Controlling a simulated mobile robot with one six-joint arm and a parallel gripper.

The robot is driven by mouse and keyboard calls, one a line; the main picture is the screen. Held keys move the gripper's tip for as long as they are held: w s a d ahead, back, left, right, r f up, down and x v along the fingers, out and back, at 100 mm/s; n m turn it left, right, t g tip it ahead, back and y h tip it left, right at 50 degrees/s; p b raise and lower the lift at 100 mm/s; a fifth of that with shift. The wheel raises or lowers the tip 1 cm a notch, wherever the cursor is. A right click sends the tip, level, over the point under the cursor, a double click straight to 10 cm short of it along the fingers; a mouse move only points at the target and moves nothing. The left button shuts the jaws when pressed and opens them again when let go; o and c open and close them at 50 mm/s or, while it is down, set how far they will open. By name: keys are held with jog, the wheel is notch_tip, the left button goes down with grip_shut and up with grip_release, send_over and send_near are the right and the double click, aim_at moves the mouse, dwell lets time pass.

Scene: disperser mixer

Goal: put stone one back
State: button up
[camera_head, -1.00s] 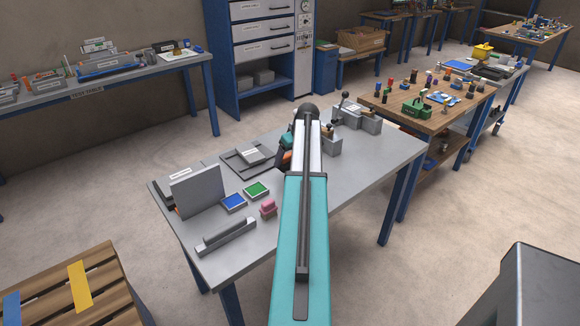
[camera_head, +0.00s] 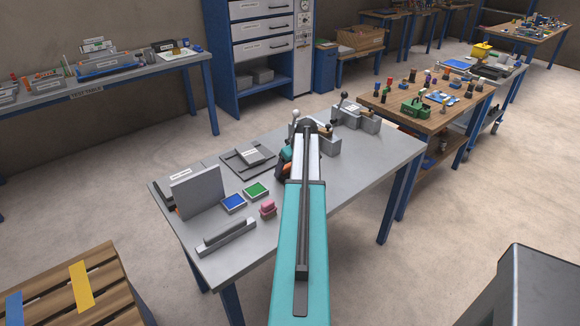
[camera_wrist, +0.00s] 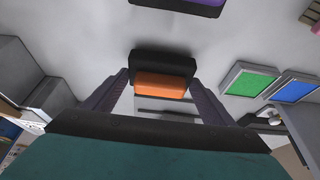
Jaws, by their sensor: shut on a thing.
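My gripper (camera_wrist: 160,76) is shut on a block with a black part and an orange face (camera_wrist: 160,85), held between the two fingertips in the wrist view. No label on the block can be read, so I cannot tell whether it is stone one. In the head view my arm hides most of the gripper; the block's orange and dark edge shows just left of the arm, over the grey table (camera_head: 345,178). The block's height above the table is unclear.
A blue pad (camera_head: 234,203), a green pad (camera_head: 256,190) and a pink block (camera_head: 268,209) stand left of my arm. An upright grey plate (camera_head: 198,191), a grey bar holder (camera_head: 226,237) and a flat tray (camera_head: 235,165) are near. A lever device (camera_head: 357,116) stands behind right.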

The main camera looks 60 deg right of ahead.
jog(key=shift+f, duration=0.25)
jog(key=shift+f, duration=0.15)
jog(key=o, duration=1)
jog(key=shift+r, duration=0.2)
jog(key=shift+b+v, duration=1.3)
jog(key=shift+v, duration=4.65)
